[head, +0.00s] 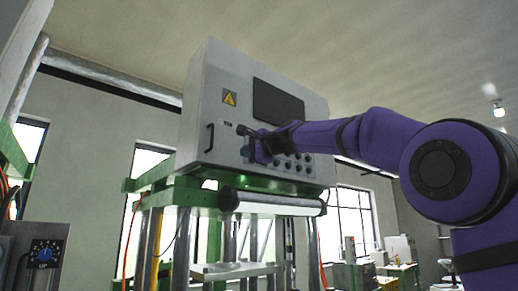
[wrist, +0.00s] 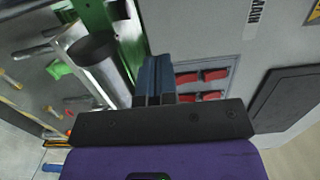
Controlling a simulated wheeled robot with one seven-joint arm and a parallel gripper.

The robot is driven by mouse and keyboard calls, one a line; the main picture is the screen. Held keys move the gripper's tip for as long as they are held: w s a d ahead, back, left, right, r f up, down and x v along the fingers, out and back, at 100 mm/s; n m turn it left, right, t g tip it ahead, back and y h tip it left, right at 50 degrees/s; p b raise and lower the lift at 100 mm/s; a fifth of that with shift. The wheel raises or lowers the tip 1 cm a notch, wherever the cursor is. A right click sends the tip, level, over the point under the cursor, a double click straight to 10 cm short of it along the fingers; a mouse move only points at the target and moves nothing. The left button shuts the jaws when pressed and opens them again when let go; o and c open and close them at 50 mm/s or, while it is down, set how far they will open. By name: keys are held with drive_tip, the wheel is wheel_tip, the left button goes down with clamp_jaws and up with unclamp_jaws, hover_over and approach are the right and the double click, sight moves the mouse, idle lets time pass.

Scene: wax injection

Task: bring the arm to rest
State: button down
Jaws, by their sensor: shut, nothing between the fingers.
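My purple arm reaches in from the right in the head view. My gripper (head: 246,151) is in front of the grey control box (head: 215,85), near its row of knobs. In the wrist view the blue fingers of my gripper (wrist: 154,72) are together and hold nothing. They point toward the box's lower edge, beside red switches (wrist: 214,75). I cannot tell whether the fingertips touch the panel.
The box carries a dark screen (head: 278,102), a warning sign (head: 229,97) and a handle (head: 209,137). It stands above a green frame (head: 172,194) with a roller (head: 270,203). Another panel with a blue dial (head: 45,252) is at lower left.

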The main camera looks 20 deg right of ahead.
drive_tip(key=shift+v, duration=2.6)
drive_tip(key=shift+a, duration=0.15)
drive_tip(key=s+d+f+n+g+h, duration=0.2)
drive_tip(key=s+d+f+n+g, duration=0.1)
drive_tip(key=s+f, duration=0.9)
drive_tip(key=s+d+f+n+g+h, duration=0.3)
drive_tip(key=s+f, duration=1)
drive_tip(key=f, duration=0.6)
drive_tip(key=s+d+f+n+g+h, duration=0.3)
drive_tip(key=s+f+n, duration=0.3)
drive_tip(key=s+f, duration=0.7)
wheel_tip(320, 180, down, 4)
drive_tip(key=shift+s+r+g, duration=0.2)
drive_tip(key=shift+g, duration=0.6)
